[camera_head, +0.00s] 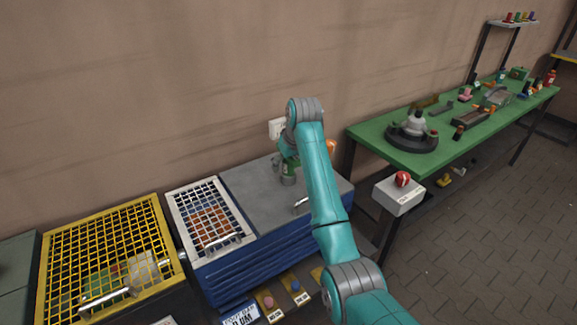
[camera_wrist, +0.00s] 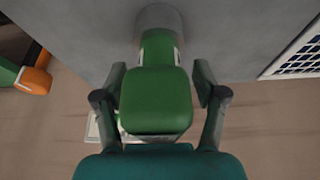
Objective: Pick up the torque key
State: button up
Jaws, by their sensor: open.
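A green-bodied tool, which I take to be the torque key (camera_wrist: 156,105), shows large between the fingers of my gripper (camera_wrist: 160,88) in the wrist view. Its green block narrows to a neck and meets a round grey part at the top of the view. In the head view the green body (camera_head: 290,165) is over the grey cabinet top, partly hidden by my arm. My gripper is open, one finger on each side of the green body. Small gaps seem to show beside it; I cannot tell whether either finger touches.
The blue cabinet's grey top (camera_head: 255,190) has clear room at its front left. A white-framed grid bin (camera_head: 196,184) and a yellow mesh crate (camera_head: 110,215) stand left. An orange-ended item (camera_wrist: 34,80) is close by. A green workbench (camera_head: 400,150) with parts stands right; the wall is behind.

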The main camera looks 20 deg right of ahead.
grip_shut()
jog(key=shift+r, duration=0.1)
